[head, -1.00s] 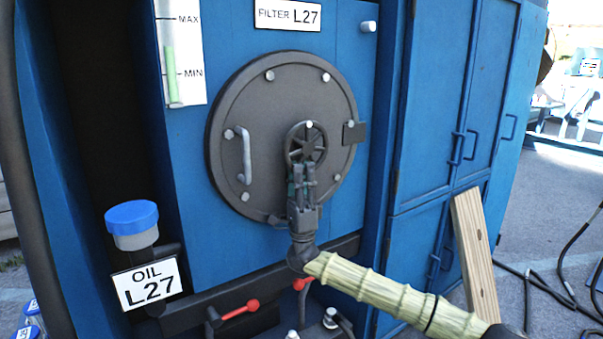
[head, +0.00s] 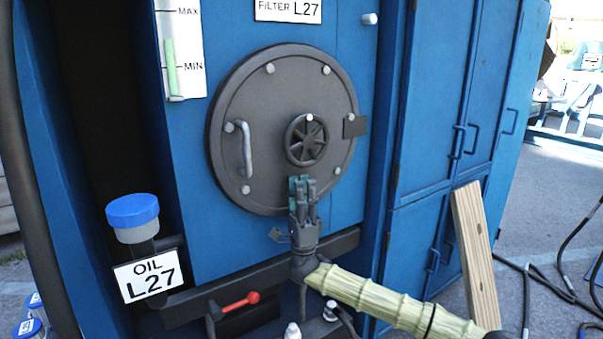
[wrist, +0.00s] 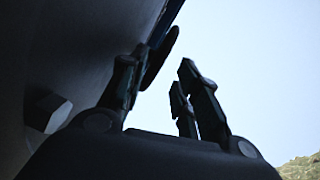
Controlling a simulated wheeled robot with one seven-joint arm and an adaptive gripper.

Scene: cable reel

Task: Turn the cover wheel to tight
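The cover wheel (head: 318,151) is a dark spoked handwheel on the round dark grey cover (head: 265,95), right of the cover's middle. A pale knob shows at the wheel's top. I can make out no "tight" marking. My gripper (head: 302,181) points up just below the wheel, in front of the cover's lower part, and looks apart from the wheel. In the wrist view my fingers (wrist: 160,88) stand apart with sky between them and hold nothing. A dark rounded edge, likely the wheel (wrist: 160,57), shows beyond the left finger.
The cover has a grey bar handle (head: 245,150) at left and bolts around its rim. A red-handled lever (head: 240,302) and a dark ledge lie below. A blue-capped oil filler (head: 132,212) stands at left. A wooden plank (head: 474,255) leans against the blue cabinet at right.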

